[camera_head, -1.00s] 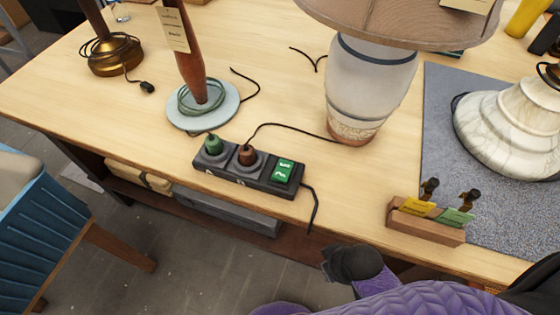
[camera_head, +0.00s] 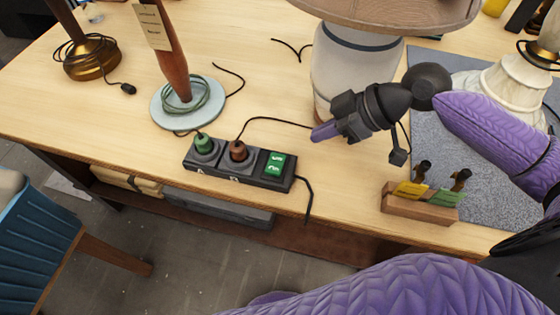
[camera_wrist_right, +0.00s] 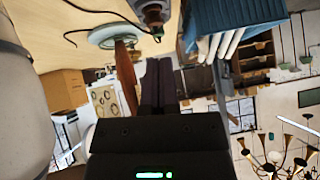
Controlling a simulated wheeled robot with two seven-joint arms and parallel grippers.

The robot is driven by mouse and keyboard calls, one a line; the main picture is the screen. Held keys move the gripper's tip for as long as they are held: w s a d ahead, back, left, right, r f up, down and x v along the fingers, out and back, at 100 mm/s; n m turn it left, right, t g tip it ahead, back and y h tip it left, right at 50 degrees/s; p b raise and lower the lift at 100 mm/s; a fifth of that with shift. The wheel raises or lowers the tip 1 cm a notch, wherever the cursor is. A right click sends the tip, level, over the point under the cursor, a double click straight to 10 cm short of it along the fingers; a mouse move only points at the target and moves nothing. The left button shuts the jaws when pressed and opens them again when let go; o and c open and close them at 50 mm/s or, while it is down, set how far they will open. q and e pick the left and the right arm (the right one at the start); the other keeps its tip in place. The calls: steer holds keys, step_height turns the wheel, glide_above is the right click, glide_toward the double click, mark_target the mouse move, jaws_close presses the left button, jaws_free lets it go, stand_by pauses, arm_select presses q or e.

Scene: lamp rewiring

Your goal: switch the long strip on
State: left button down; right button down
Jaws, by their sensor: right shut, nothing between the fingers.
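The long strip (camera_head: 228,169) is a black power strip near the table's front edge in the head view. A green plug (camera_head: 203,143) and a brown plug (camera_head: 238,150) sit in its two sockets. A green rocker switch (camera_head: 274,164) with white marks is at its right end; I cannot tell which way it is set. My right gripper (camera_head: 318,133) is shut and empty, above the table to the right of the switch, apart from it, pointing left. Its closed fingers also show in the right wrist view (camera_wrist_right: 158,80), where I cannot make out the strip. My left gripper is not in view.
A white-bodied lamp (camera_head: 350,65) stands behind my right gripper. A lamp on a light blue base (camera_head: 160,112) stands behind the strip. A wooden block (camera_head: 405,208) with yellow and green tags is at the front right. A black cord (camera_head: 309,200) hangs over the front edge.

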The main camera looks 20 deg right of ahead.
steer(key=shift+f, duration=0.1)
steer(key=b, duration=0.2)
glide_above(271, 170)
steer(key=d, duration=0.2)
steer(key=f, duration=0.7)
steer(key=shift+s, duration=0.25)
step_height(271, 170, down, 3)
steer(key=shift+s+a+r+b, duration=0.1)
steer(key=shift+r+b, duration=0.05)
steer(key=shift+b, duration=0.45)
steer(key=shift+f, duration=0.6)
steer(key=shift+s, duration=0.1)
steer(key=shift+s+a+f, duration=0.1)
steer(key=shift+f, duration=0.25)
